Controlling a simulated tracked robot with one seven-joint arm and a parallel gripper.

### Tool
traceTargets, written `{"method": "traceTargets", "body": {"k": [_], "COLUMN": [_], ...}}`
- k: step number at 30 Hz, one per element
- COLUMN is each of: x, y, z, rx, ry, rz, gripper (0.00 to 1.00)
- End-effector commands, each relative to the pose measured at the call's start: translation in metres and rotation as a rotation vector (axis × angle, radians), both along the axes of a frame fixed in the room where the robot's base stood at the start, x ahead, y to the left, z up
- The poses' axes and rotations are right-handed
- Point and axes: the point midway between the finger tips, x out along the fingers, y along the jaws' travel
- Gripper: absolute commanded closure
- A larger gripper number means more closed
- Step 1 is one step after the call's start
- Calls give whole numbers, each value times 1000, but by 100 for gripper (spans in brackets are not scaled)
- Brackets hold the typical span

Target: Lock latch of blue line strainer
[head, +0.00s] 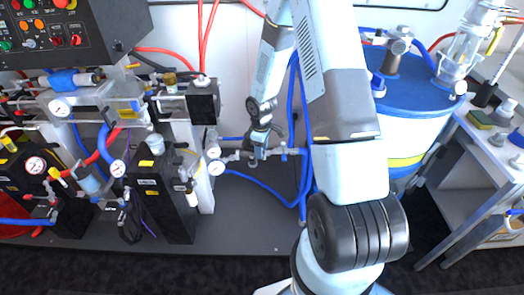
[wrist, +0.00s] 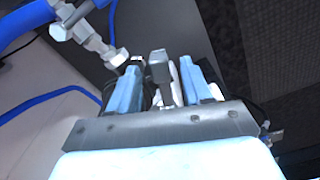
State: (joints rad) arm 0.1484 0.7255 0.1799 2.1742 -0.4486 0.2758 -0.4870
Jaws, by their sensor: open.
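The blue line strainer (head: 254,158) is a small grey metal fitting in the pipe run between blue hoses, low at the middle of the head view. My gripper (head: 260,140) points down right over it and covers much of it. In the wrist view my gripper (wrist: 160,80) has its two light-blue fingers apart. A grey metal piece (wrist: 159,66) shows between them; I cannot tell whether it is the strainer's latch or whether a finger touches it. The latch itself is too small and covered to make out in the head view.
Gauges (head: 216,168) sit on the pipe just left of the strainer. A blue hose (head: 303,185) runs down at its right. A black pump unit (head: 165,195) stands to the left, a blue-topped drum (head: 415,85) to the right. The wrist view shows a metal hose fitting (wrist: 92,35) at upper left.

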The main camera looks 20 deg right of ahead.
Motion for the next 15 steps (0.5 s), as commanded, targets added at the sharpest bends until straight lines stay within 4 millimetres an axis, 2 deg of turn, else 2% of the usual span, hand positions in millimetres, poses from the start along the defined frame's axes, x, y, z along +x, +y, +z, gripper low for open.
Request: {"method": "traceTargets", "body": {"k": [5, 13, 15], "x": [0, 0, 0], "y": [0, 0, 0], "z": [-9, -10, -10], "rx": [-1, -1, -1], "ry": [1, 1, 1], "rz": [0, 0, 0], "gripper": [51, 51, 56]}}
